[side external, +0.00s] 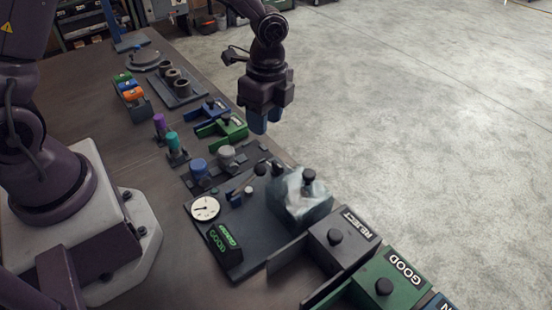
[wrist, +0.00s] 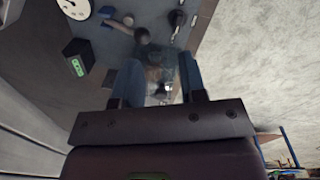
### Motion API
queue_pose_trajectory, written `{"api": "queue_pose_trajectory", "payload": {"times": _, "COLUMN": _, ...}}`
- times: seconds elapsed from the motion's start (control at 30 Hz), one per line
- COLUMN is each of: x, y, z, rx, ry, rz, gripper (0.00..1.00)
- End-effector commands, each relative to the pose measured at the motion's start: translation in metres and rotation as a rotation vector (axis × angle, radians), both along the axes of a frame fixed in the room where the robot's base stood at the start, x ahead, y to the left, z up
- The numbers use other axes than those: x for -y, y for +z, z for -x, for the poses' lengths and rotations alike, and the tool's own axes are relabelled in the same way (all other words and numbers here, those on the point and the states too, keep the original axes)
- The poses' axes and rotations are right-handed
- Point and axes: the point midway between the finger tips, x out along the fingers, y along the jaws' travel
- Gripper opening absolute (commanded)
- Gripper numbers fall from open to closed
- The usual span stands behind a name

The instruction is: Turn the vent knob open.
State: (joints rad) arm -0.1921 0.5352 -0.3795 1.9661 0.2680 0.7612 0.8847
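The dark test panel (side external: 232,262) lies on the bench and carries several small controls. A small blue knob (side external: 236,200) sits beside the white dial gauge (side external: 205,208), with a small grey knob (side external: 249,190) close by. No label shows which control is the vent knob. The blue knob also shows in the wrist view (wrist: 106,12), near the gauge (wrist: 75,8). My gripper (side external: 262,126) hangs in the air behind the panel, pointing down, touching nothing. In the wrist view its blue fingers (wrist: 160,78) are apart, with nothing held between them.
A clear box with a black knob on top (side external: 305,200) stands on the panel's right side. The REJECT bin (side external: 340,248) and GOOD bin (side external: 385,285) are to the right. Green and blue holders (side external: 228,130) are left of my gripper.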

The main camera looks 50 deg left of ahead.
Motion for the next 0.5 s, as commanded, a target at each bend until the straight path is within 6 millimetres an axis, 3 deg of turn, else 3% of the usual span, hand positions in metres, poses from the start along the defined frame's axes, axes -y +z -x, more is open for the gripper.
{"api": "queue_pose_trajectory", "payload": {"times": 0.1, "x": 0.006, "y": 0.002, "z": -0.018, "rx": 0.050, "ry": -0.187, "rz": 0.015, "gripper": 0.38}}
{"api": "queue_pose_trajectory", "payload": {"times": 0.2, "x": 0.005, "y": 0.004, "z": -0.022, "rx": 0.068, "ry": -0.284, "rz": 0.014, "gripper": 0.38}}
{"api": "queue_pose_trajectory", "payload": {"times": 0.37, "x": 0.006, "y": -0.001, "z": -0.022, "rx": 0.068, "ry": -0.342, "rz": 0.016, "gripper": 0.38}}
{"api": "queue_pose_trajectory", "payload": {"times": 0.5, "x": 0.006, "y": -0.019, "z": -0.021, "rx": 0.065, "ry": -0.344, "rz": 0.017, "gripper": 0.38}}
